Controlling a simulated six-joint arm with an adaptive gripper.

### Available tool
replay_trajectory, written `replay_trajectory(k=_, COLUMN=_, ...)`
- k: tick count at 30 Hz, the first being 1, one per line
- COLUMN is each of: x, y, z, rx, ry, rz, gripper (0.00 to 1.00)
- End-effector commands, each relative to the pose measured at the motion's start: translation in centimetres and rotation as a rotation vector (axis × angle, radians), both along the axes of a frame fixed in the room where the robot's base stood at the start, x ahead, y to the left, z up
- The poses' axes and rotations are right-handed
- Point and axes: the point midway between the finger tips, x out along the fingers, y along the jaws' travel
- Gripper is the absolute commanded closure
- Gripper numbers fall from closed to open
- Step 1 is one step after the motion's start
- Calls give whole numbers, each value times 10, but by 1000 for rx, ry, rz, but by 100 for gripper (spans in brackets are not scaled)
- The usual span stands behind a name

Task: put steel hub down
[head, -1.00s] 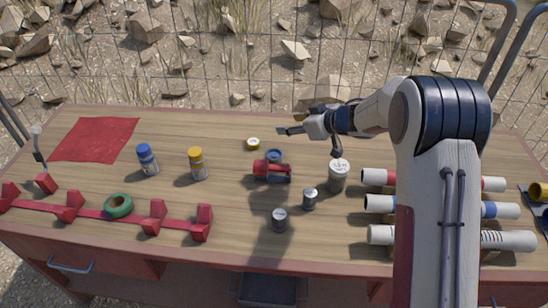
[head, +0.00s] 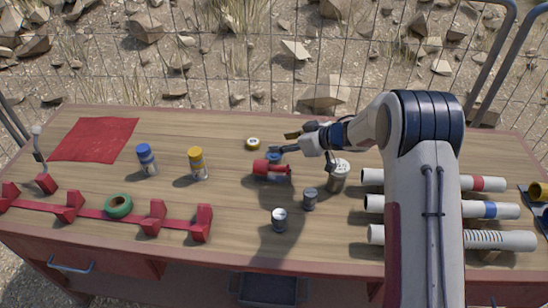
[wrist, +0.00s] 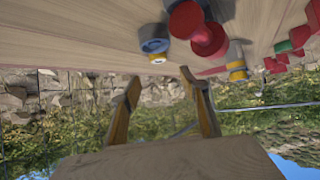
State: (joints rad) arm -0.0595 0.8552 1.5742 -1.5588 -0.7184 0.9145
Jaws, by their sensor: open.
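My gripper (head: 281,143) is open and empty, low over the back middle of the bench; its two fingers also show apart in the wrist view (wrist: 160,82). A short blue-rimmed round piece (head: 274,156) sits close to the fingertips, and appears beyond them in the wrist view (wrist: 153,38). A red cylindrical part (head: 268,168) lies just in front of it. Two small grey metal cylinders, one nearer the front (head: 279,220) and one to its right (head: 310,199), stand upright on the bench. I cannot tell which piece is the steel hub.
A pale can (head: 339,178) stands beneath my arm. White tubes (head: 380,204) lie at right. A blue-capped bottle (head: 147,160), a yellow-capped bottle (head: 197,164), green tape (head: 118,206) and a red rack (head: 180,221) are at left. A yellow-white ring (head: 253,143) lies behind. The red mat (head: 95,139) is bare.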

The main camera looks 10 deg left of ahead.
Motion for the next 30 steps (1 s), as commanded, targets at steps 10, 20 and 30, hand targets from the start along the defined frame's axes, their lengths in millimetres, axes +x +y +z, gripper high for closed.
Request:
replay_trajectory(k=10, x=0, y=0, z=-35, rx=0, ry=1, rz=-1, gripper=55)
replay_trajectory(k=20, x=0, y=0, z=-37, rx=0, ry=-1, rz=1, gripper=55)
replay_trajectory(k=30, x=0, y=0, z=-52, rx=0, ry=2, rz=0, gripper=55)
